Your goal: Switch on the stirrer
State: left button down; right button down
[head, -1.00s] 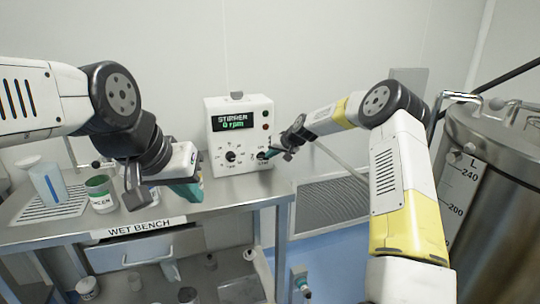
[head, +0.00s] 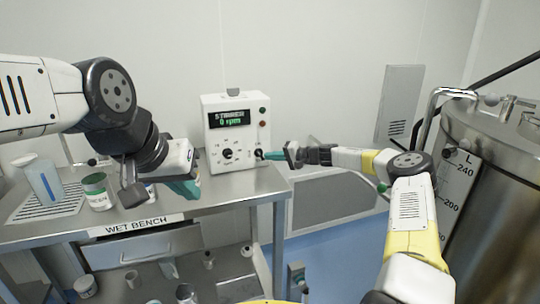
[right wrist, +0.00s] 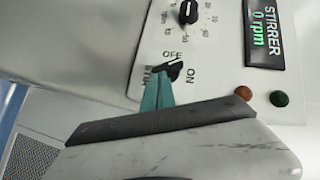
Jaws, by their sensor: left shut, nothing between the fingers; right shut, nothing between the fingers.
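The stirrer control box (head: 236,132) stands upright at the back of the bench; its display (head: 229,118) reads "STIRRER 0 rpm". Its black switch (right wrist: 171,72), marked OFF and ON, shows in the right wrist view, with its pointer close to the OFF side. My right gripper (head: 268,155) is shut and empty, its green fingertips (right wrist: 158,90) at the switch; I cannot tell whether they touch it. My left gripper (head: 190,187) is shut and empty over the bench, left of the box.
A large steel tank (head: 500,190) stands at right.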

jog(key=shift+a+f+m+y, duration=0.1)
jog(key=shift+f+m+y, duration=0.25)
jog(key=shift+m+y, duration=0.2)
jog(key=shift+f, duration=0.2)
